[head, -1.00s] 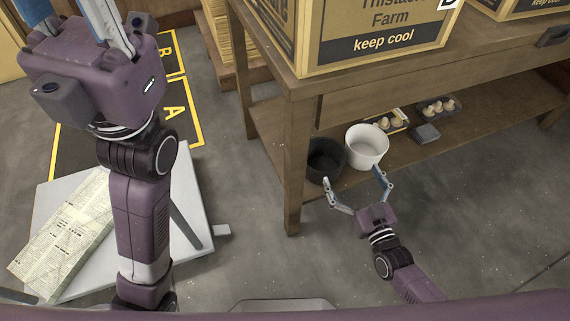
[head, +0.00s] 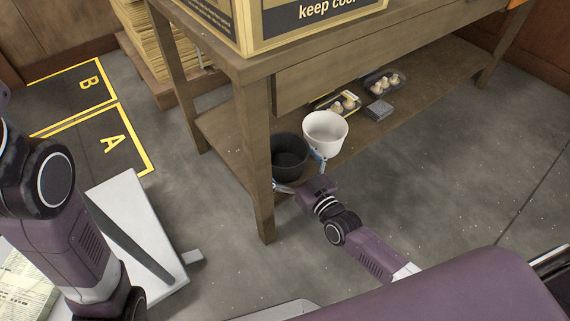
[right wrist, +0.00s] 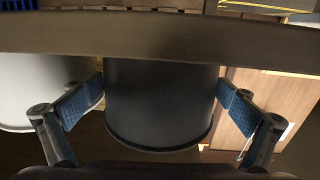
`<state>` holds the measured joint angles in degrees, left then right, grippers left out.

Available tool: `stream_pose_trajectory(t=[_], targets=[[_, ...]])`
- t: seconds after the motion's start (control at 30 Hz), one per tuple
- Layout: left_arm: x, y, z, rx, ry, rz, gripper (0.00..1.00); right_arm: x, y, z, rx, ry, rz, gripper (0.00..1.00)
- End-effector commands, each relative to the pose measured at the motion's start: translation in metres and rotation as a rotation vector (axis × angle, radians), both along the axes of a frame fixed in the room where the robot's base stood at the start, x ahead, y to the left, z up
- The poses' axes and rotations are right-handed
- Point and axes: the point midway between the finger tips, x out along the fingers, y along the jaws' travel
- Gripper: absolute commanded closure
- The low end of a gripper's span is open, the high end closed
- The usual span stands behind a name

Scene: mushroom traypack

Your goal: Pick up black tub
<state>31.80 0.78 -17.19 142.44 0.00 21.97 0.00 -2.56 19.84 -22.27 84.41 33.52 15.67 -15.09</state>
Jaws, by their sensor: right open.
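The black tub (head: 289,158) stands on the low shelf at its near left end, beside the white tub (head: 325,132). My right gripper (head: 300,174) is at the front of the black tub, with its fingers spread open. In the right wrist view the black tub (right wrist: 160,105) lies between the two blue-padded fingers (right wrist: 160,103), one on each side and close to its wall. I cannot tell whether the pads touch it. The white tub (right wrist: 40,95) is at the left there. My left gripper is out of the head view.
The table leg (head: 255,160) stands just left of the black tub. Mushroom punnets (head: 345,102) and a grey stack (head: 378,110) lie farther along the shelf. A large carton (head: 300,20) stands on the tabletop above. The floor to the right is clear.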

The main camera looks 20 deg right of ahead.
Motion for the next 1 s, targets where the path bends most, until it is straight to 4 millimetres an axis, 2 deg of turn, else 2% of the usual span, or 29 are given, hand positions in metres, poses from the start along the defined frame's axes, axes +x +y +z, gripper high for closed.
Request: stream_pose_trajectory(t=[0.27, 0.63, 1.0], targets=[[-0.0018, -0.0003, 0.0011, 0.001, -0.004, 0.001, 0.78, 0.0028, 0.0008, 0.0004, 0.000, 0.000, 0.000, 0.00], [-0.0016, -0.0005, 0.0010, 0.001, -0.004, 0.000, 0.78, 0.0026, 0.0008, 0.0006, 0.000, 0.000, 0.000, 0.38], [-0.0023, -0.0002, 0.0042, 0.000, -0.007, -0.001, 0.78, 0.0026, 0.0008, 0.0057, 0.001, -0.001, 0.000, 0.38]])
